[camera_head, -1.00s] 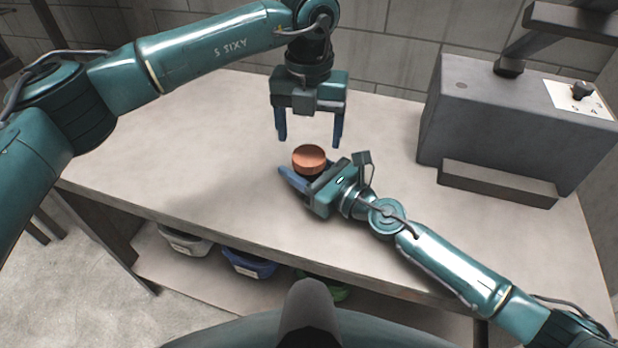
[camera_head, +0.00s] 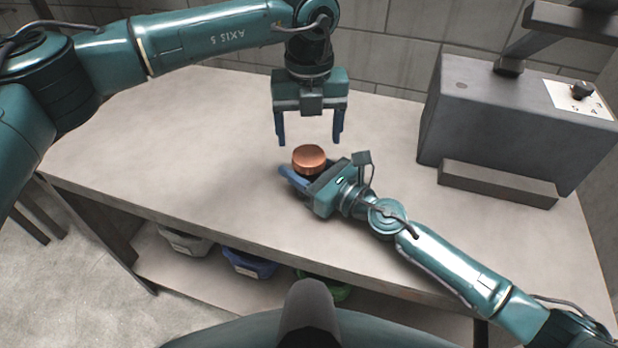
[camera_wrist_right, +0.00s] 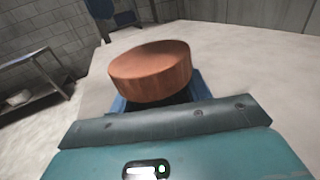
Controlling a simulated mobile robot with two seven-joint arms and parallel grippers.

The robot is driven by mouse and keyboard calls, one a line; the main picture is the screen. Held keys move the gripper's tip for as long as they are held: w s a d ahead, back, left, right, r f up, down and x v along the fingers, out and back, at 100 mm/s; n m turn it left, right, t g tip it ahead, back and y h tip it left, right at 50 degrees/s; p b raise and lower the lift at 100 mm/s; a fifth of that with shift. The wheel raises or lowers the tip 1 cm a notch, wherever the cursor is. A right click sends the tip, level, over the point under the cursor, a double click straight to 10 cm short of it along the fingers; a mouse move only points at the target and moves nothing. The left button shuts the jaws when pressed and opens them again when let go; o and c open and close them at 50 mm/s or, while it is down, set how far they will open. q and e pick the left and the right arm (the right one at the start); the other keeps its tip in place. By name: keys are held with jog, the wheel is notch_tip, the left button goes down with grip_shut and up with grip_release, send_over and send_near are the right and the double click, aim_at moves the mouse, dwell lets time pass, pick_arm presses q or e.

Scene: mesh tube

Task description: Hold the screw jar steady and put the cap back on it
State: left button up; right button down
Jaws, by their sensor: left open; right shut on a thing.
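The copper-orange cap (camera_head: 309,158) sits on top of the dark screw jar (camera_head: 313,173), most of which is hidden behind my right gripper. In the right wrist view the cap (camera_wrist_right: 150,72) fills the middle, with a little dark jar below it. I cannot tell whether the cap is screwed down. My right gripper (camera_head: 303,176) is shut around the jar, low over the table. My left gripper (camera_head: 310,142) is open and empty, pointing down just above and behind the cap, apart from it.
A grey machine (camera_head: 510,130) with a low ledge stands at the right of the table (camera_head: 170,150). The table's left side is clear. Several bins, including a blue one (camera_head: 248,263), sit on a shelf below. A block wall stands behind.

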aim_at(309, 155)
pick_arm(q)
jog(key=shift+f, duration=2.3)
jog(key=c, duration=1)
jog(key=o, duration=1.1)
jog(key=shift+r, duration=4.05)
jog(key=shift+c, duration=0.5)
